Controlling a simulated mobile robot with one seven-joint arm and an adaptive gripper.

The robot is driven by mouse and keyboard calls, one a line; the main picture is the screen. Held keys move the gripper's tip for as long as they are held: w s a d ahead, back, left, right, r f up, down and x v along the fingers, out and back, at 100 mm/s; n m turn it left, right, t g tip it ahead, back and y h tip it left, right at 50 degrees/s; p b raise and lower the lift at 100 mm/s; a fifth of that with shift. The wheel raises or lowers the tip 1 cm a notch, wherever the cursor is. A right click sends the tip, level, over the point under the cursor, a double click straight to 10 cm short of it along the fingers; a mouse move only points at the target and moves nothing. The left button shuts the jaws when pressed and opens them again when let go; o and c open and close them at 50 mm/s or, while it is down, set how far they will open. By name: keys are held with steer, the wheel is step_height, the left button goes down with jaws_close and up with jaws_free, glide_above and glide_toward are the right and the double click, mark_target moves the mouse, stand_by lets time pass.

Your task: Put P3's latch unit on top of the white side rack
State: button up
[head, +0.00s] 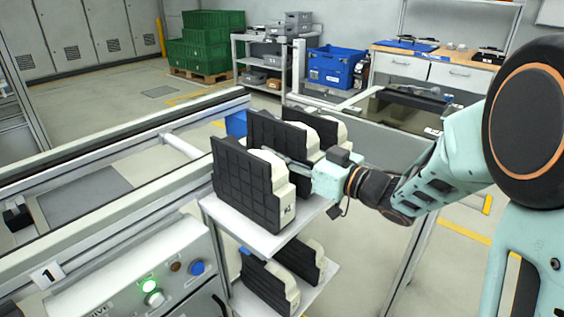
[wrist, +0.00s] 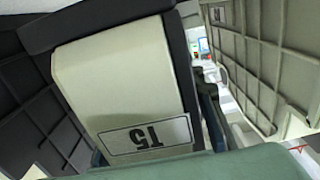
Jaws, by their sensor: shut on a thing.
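Several black-and-cream latch units stand upright on the top of the white side rack (head: 270,240). The front unit (head: 240,176) has a ribbed black face and a small label on its cream edge. Another unit (head: 272,132) stands behind it. My gripper (head: 295,163) reaches in from the right, just behind the front unit, and is shut on a latch unit. In the wrist view the held unit (wrist: 115,80) fills the middle, cream with a dark border and an upside-down label resembling T5. The head view does not show clearly whether it touches the rack.
More units (head: 265,285) stand on the lower shelf. A conveyor rail (head: 110,150) runs along the left, above a control box (head: 150,275).

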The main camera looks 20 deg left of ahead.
step_height(320, 180, down, 2)
steer(key=shift+f, duration=0.1)
steer(key=o, duration=0.9)
steer(key=shift+f+b, duration=0.1)
steer(key=shift+b, duration=0.2)
steer(key=o, duration=0.5)
steer(key=shift+r, duration=0.25)
steer(key=p+v, duration=0.1)
steer(key=v, duration=1.1)
steer(key=shift+f+p, duration=0.1)
steer(key=shift+p, duration=0.3)
steer(key=shift+d, duration=0.1)
